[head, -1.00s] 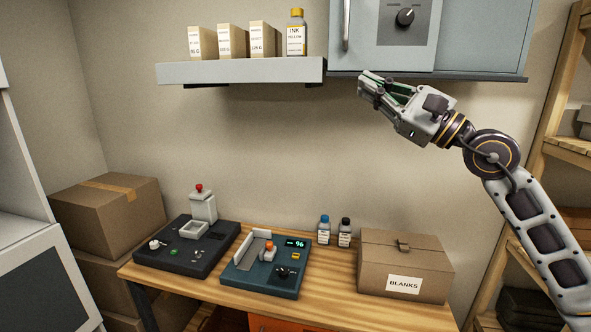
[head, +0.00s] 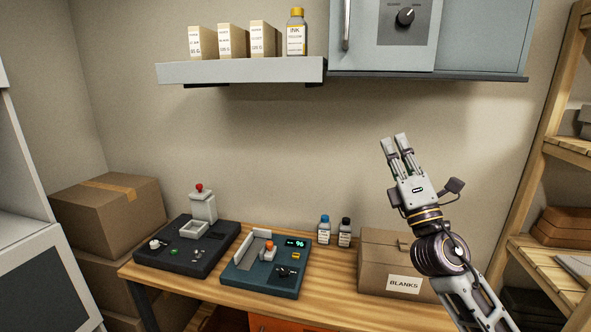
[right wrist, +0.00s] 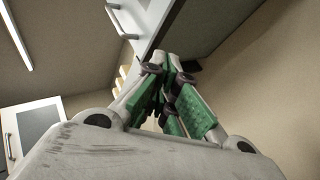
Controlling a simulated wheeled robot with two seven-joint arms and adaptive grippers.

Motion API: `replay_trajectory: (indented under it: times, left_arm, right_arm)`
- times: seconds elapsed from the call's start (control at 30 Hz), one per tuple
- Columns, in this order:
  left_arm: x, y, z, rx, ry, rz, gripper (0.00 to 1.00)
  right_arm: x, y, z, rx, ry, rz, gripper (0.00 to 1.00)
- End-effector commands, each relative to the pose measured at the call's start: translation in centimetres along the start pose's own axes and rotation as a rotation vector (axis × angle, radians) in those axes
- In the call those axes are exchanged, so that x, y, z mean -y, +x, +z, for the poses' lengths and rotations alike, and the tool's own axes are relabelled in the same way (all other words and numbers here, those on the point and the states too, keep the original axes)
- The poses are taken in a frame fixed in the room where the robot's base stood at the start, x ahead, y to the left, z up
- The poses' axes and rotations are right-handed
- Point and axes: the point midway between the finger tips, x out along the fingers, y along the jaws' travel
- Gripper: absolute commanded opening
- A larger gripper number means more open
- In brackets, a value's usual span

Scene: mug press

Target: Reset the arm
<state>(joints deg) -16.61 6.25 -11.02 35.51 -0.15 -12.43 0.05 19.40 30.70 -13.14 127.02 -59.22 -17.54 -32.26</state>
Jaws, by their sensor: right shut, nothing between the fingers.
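My right gripper (head: 396,141) is raised in front of the wall, above the cardboard box labelled BLANKS (head: 405,284), with its fingers pointing up. It is shut and empty, and touches nothing. In the right wrist view its fingers (right wrist: 172,65), with green pads, come together at the tips. My right arm hides part of the box's right side in the head view. My left gripper is not in view.
The wooden table (head: 331,303) holds a dark device (head: 182,262), a blue-green press (head: 267,281) reading 96 and two small bottles. Above are a shelf (head: 240,72) with boxes and ink, and a blue-grey cabinet (head: 478,40). Wooden racks (head: 558,150) stand at right.

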Motion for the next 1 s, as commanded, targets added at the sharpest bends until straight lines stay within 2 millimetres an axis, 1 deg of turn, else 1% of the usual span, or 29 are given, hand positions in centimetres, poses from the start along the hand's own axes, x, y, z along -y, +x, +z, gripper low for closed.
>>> replay_trajectory:
  times: [0.03,0.17,0.27,0.3,0.47,0.57,0.67,0.7,0.87,1.0]
  left_arm:
    - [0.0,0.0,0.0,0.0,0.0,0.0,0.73]
    - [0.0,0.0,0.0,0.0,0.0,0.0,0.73]
    - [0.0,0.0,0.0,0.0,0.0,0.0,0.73]
    - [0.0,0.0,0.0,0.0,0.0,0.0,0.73]
    - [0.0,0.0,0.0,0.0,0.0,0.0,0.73]
    - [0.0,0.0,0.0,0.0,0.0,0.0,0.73]
    - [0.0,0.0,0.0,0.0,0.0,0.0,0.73]
    - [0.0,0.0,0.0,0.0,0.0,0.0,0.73]
    - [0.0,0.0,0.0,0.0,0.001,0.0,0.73]
    - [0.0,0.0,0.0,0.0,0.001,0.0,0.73]
  right_arm:
    - [1.3,-0.9,0.0,0.024,0.061,-0.047,0.0]
    - [4.5,-3.2,0.1,0.092,0.212,-0.167,0.0]
    - [7.1,-5.3,-0.1,0.147,0.323,-0.264,0.0]
    - [8.2,-6.2,-0.2,0.17,0.368,-0.304,0.0]
    - [12.1,-10.3,-0.9,0.267,0.532,-0.468,0.0]
    - [14.4,-13.3,-1.6,0.33,0.628,-0.575,0.0]
    - [16.6,-16.6,-2.5,0.396,0.719,-0.684,0.0]
    - [17.3,-17.9,-2.9,0.424,0.754,-0.729,0.0]
    - [19.9,-23.7,-4.7,0.536,0.883,-0.909,0.0]
    - [21.4,-29.1,-6.5,0.641,0.981,-1.072,0.0]
